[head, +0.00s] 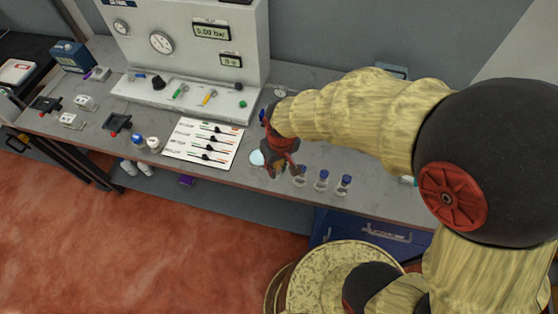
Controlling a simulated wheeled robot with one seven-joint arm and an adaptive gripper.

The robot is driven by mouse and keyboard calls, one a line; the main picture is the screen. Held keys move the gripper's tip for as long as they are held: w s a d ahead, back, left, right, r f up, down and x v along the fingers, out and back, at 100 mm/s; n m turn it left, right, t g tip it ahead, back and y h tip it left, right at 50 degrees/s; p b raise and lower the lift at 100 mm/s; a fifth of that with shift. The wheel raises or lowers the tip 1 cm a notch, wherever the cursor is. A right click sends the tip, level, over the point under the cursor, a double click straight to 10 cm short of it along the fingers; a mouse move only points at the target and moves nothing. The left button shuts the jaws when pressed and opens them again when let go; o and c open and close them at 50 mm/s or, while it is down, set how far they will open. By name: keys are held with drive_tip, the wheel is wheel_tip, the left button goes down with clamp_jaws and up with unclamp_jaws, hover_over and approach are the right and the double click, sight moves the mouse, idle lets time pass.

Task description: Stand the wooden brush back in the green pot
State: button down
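My gripper (283,172) hangs over the front part of the grey bench, beside a round pale disc and just left of the small vials. Its fingers point down, but they are small and dark here, so I cannot tell whether they are open or hold something. I cannot make out the wooden brush or the green pot. My arm hides much of the bench's right side.
Three blue-capped vials (321,181) stand near the front edge of the bench (225,178). A white panel with sliders (203,144) lies to the left. A gauge console (190,45) stands behind. Small jars (138,141) and black trays (117,121) are farther left.

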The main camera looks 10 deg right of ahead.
drive_tip(key=w+f, duration=0.2)
drive_tip(key=w, duration=0.1)
drive_tip(key=w+f, duration=0.3)
drive_tip(key=w+d+f, duration=0.1)
drive_tip(key=w+f, duration=0.2)
drive_tip(key=shift+w, duration=0.25)
drive_tip(key=shift+f+b, duration=0.3)
drive_tip(key=shift+f, duration=1.15)
drive_tip(key=shift+f, duration=0.2)
drive_tip(key=c, duration=1.7)
unclamp_jaws()
drive_tip(key=shift+o, duration=0.2)
drive_tip(key=shift+r, duration=0.1)
